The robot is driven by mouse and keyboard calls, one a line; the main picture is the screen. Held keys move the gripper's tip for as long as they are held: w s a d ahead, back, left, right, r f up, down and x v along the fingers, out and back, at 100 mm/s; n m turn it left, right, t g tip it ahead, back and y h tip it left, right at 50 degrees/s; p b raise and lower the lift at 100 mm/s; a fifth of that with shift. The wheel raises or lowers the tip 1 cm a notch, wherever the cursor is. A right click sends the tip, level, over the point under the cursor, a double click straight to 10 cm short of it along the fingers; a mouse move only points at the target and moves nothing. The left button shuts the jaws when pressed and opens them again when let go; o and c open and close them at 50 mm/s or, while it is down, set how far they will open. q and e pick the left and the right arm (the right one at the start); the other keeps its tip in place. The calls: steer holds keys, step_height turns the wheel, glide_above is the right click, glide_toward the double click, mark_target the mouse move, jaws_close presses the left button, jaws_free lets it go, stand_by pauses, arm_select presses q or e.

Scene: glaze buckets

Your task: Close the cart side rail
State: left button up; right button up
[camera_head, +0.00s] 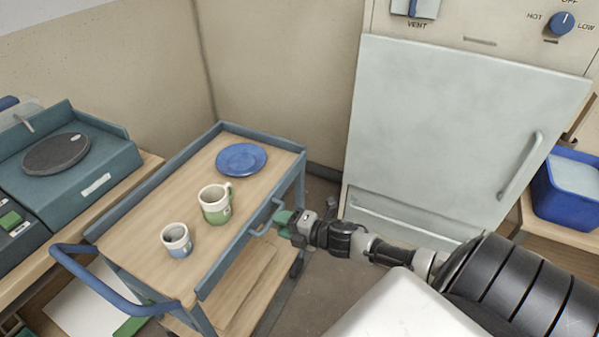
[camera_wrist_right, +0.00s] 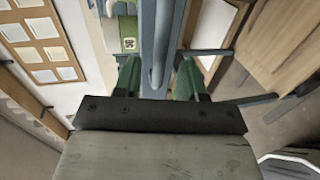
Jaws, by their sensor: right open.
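The cart (camera_head: 150,215) has a wooden top with blue-grey edging. Its side rail (camera_head: 238,252) runs along the right edge of the top and looks upright; I cannot tell whether it is latched. A small loop handle (camera_head: 262,224) sits on the rail's outer face. My right gripper (camera_head: 281,218) comes in from the right, with its green fingers at the handle. In the right wrist view the open fingers (camera_wrist_right: 158,78) stand on both sides of a blue-grey bar (camera_wrist_right: 157,40). Whether they touch it is unclear. My left gripper is out of view.
On the cart top are a blue plate (camera_head: 241,158), a green-and-white mug (camera_head: 214,206) and a small cup (camera_head: 176,240). A blue push handle (camera_head: 95,278) sticks out at the front left. A kiln-like cabinet (camera_head: 440,130) and a blue bin (camera_head: 570,192) stand to the right.

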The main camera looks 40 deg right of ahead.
steer(key=v, duration=0.6)
steer(key=shift+s, duration=0.35)
steer(key=shift+d, duration=0.15)
steer(key=s+d+f+m+g+h, duration=0.15)
steer(key=s+f+m, duration=0.25)
steer(key=f, duration=0.4)
steer(key=s+f+m+g+h, duration=0.2)
steer(key=s+f+m+h, duration=0.15)
steer(key=f, duration=0.55)
steer(key=s+d+f+m+g+h, duration=0.1)
steer(key=s+f+m, duration=0.35)
steer(key=f, duration=0.35)
steer(key=s+a+f+m+g, duration=0.4)
steer(key=s+a+f, duration=0.3)
steer(key=s, duration=0.4)
steer(key=s+a+f+m+g, duration=0.4)
steer(key=s+a+f, duration=0.3)
steer(key=s, duration=0.5)
steer(key=shift+a+f+g, duration=0.35)
steer(key=shift+f, duration=0.4)
steer(key=shift+s, duration=0.1)
